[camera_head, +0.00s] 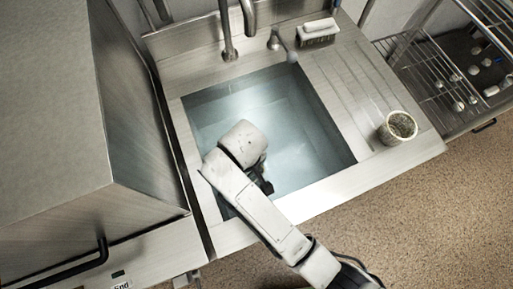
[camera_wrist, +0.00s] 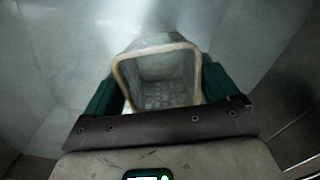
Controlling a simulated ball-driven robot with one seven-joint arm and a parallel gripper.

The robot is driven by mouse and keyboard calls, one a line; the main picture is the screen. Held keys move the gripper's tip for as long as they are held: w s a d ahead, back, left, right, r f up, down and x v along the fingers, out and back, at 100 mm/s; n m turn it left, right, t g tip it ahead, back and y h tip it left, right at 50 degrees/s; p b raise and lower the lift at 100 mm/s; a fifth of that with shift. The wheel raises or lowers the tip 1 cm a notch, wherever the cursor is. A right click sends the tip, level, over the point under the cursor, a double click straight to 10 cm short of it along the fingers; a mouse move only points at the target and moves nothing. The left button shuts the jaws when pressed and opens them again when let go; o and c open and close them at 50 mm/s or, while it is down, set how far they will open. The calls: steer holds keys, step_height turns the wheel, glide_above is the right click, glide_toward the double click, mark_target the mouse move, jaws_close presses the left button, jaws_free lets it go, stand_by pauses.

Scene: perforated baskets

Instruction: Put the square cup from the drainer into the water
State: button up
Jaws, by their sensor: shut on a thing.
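The square cup (camera_wrist: 157,42) shows in the wrist view, with a pale tan rim and a grey inside, its opening facing the camera. My gripper (camera_wrist: 158,88) is shut on it, with green fingers on its left and right sides. In the head view, my gripper (camera_head: 264,182) is mostly hidden behind my arm, over the front part of the sink. The cup is hidden there. The water (camera_head: 300,145) fills the sink basin. I cannot tell whether the cup touches the water. The ribbed drainer (camera_head: 350,80) lies right of the basin.
A round pot (camera_head: 398,128) stands at the drainer's front right, and a brush (camera_head: 318,33) lies at its back. Taps (camera_head: 230,45) rise behind the basin. A tall metal appliance (camera_head: 90,110) stands close on the left. A wire rack (camera_head: 440,75) is at right.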

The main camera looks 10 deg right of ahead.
step_height(320, 180, down, 9)
steer(key=shift+r, duration=0.1)
stand_by(0.3)
steer(key=shift+f+b, duration=0.2)
steer(key=shift+b, duration=0.15)
steer(key=o, duration=0.8)
steer(key=shift+c, duration=0.2)
step_height(320, 180, up, 12)
steer(key=shift+r+p, duration=0.25)
steer(key=shift+p, duration=0.35)
